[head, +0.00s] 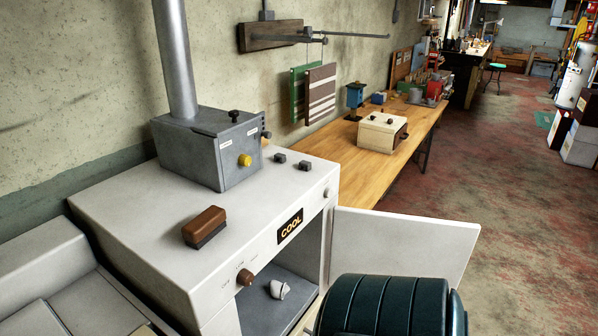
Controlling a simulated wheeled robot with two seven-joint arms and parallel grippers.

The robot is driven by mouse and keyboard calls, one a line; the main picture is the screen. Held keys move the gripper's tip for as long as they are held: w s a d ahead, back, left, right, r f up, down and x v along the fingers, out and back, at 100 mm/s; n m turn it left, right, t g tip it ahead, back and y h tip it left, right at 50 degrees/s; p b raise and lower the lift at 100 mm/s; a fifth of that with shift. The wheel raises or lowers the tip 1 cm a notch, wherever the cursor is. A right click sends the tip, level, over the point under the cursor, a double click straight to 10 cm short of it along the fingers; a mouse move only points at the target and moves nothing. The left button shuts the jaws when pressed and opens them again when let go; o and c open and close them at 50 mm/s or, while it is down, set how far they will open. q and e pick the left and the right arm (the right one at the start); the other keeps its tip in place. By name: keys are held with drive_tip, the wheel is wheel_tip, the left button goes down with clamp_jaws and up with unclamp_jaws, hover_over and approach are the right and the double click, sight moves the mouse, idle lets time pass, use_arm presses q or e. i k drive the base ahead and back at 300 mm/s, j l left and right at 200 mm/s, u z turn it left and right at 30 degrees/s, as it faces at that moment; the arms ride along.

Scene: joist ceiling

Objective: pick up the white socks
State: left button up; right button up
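A small white bundle (279,289), which looks like the white socks, lies on the dark grey floor of the open compartment in the white cabinet (130,225). The cabinet bears a black "COOL" plate. The bundle shows through the front opening, and the inside to its left is hidden by the cabinet front. The cabinet door (400,245) stands swung open to the right. Neither of my grippers is in view.
A dark teal ribbed rounded object (385,305) stands close in front, below the open door. A brown brush (204,226) and a grey box with a pipe (210,150) stand on the cabinet. A wooden bench (345,165) runs behind.

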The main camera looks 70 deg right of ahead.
sight(278, 290)
drive_tip(key=z, duration=1.95)
drive_tip(key=i+l+u, duration=0.2)
drive_tip(key=l, duration=0.15)
drive_tip(key=i+l+u, duration=0.2)
drive_tip(key=l, duration=0.2)
drive_tip(key=i+l+u, duration=0.2)
drive_tip(key=l, duration=0.2)
drive_tip(key=l+u, duration=0.2)
drive_tip(key=l, duration=0.2)
drive_tip(key=l+u, duration=0.2)
drive_tip(key=l, duration=0.25)
drive_tip(key=i, duration=0.05)
